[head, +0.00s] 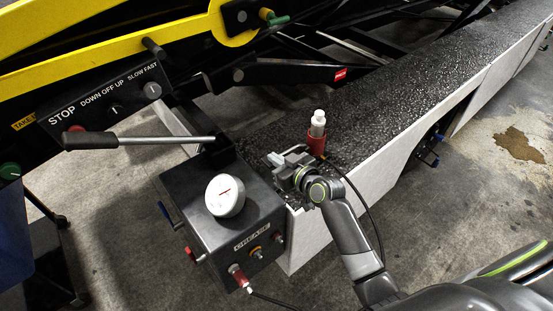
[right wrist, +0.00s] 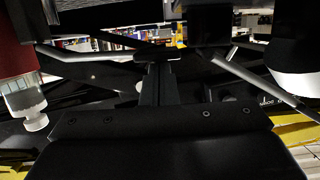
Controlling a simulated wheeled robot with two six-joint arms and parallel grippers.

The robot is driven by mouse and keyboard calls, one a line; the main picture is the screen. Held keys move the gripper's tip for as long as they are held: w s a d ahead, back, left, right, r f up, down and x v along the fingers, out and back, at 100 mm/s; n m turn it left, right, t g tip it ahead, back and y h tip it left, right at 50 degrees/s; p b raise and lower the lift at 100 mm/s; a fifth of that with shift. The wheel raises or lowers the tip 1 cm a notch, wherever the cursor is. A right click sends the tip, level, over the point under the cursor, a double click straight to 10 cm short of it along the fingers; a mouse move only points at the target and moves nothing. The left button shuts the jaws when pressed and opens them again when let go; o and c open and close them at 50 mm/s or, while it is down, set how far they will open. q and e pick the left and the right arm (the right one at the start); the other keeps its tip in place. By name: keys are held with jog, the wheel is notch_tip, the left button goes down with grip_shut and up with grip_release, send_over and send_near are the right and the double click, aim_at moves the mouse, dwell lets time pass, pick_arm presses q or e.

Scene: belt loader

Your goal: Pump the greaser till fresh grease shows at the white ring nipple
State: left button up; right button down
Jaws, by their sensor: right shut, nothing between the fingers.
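Whether grease shows there is too small to tell. My right gripper (head: 274,159) is shut and empty, right of the lever's pivot and apart from the grip. My left gripper is out of view.
A red holder with a white-topped cylinder (head: 318,124) stands just beyond my right gripper; it also shows in the right wrist view (right wrist: 25,105). A control panel (head: 105,105) with STOP is above the lever grip. A black-topped ledge (head: 400,85) runs to the right.

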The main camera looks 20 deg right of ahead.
jog(key=f+b, duration=0.1)
jog(key=b, duration=0.1)
jog(key=f+n+b, duration=0.1)
jog(key=f, duration=0.1)
jog(key=f+n+b, duration=0.1)
jog(key=b, duration=0.1)
jog(key=shift+s+a+f+h+b, duration=0.2)
jog(key=shift+a+f+h+b, duration=0.15)
jog(key=shift+f+h, duration=0.05)
jog(key=shift+f+b, duration=0.5)
jog(key=shift+f, duration=0.1)
